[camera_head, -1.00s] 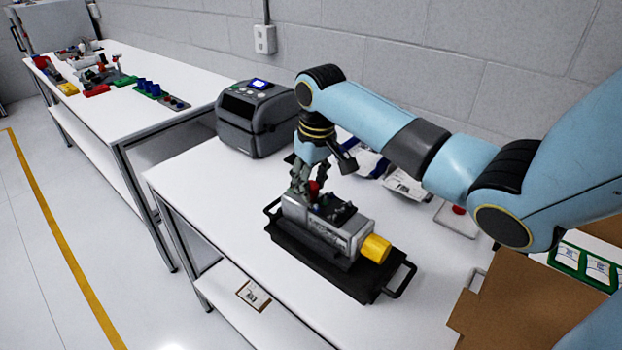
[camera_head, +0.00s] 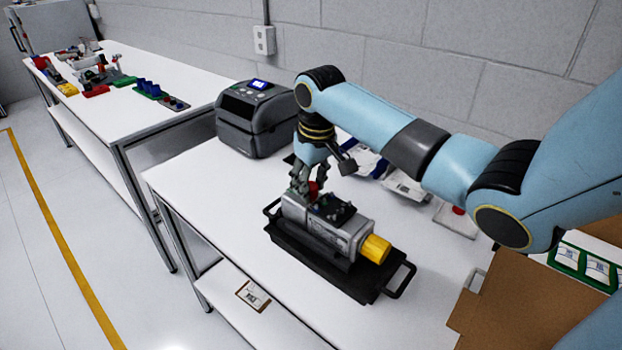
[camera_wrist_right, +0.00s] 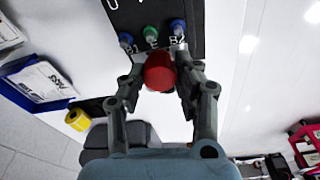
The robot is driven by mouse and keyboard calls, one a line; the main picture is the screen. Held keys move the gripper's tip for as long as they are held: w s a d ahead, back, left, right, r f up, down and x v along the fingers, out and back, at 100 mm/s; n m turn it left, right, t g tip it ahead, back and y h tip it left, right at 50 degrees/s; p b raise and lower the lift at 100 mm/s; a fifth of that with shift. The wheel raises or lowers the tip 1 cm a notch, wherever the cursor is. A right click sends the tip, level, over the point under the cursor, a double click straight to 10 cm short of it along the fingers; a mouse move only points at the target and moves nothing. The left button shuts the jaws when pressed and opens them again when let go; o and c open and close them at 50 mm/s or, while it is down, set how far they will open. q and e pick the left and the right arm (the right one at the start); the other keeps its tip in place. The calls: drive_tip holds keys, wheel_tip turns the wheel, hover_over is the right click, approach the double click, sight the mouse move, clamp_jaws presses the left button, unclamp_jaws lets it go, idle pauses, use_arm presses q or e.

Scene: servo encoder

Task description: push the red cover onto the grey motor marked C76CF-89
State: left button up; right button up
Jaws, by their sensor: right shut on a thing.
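The grey motor (camera_head: 312,222) lies on its side on a black tray (camera_head: 318,271), with a yellow cap (camera_head: 375,249) on its right end. Its marking is too small to read. The red cover (camera_head: 313,189) is at the motor's left end, and my right gripper (camera_head: 307,187) is shut on it. In the right wrist view the round red cover (camera_wrist_right: 159,72) sits between both fingers of the right gripper (camera_wrist_right: 161,85). Just beyond it is a black plate (camera_wrist_right: 140,14) with blue and green connectors and the letters B1 and B2. Whether the cover touches the motor is hidden. My left gripper is out of view.
A dark label printer (camera_head: 257,118) stands behind and left of the motor. Bags of parts (camera_head: 404,186) lie behind it, and a cardboard box (camera_head: 510,300) is at the right. The table's front left is clear. Another table (camera_head: 100,75) holds coloured parts.

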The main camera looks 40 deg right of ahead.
drive_tip(key=shift+f, duration=0.6)
idle(0.3)
drive_tip(key=o, duration=0.8)
drive_tip(key=shift+c, duration=0.2)
drive_tip(key=shift+r, duration=0.3)
wheel_tip(320, 180, up, 11)
drive_tip(key=s, duration=0.1)
drive_tip(key=shift+s+r, duration=0.2)
drive_tip(key=shift+a, duration=0.15)
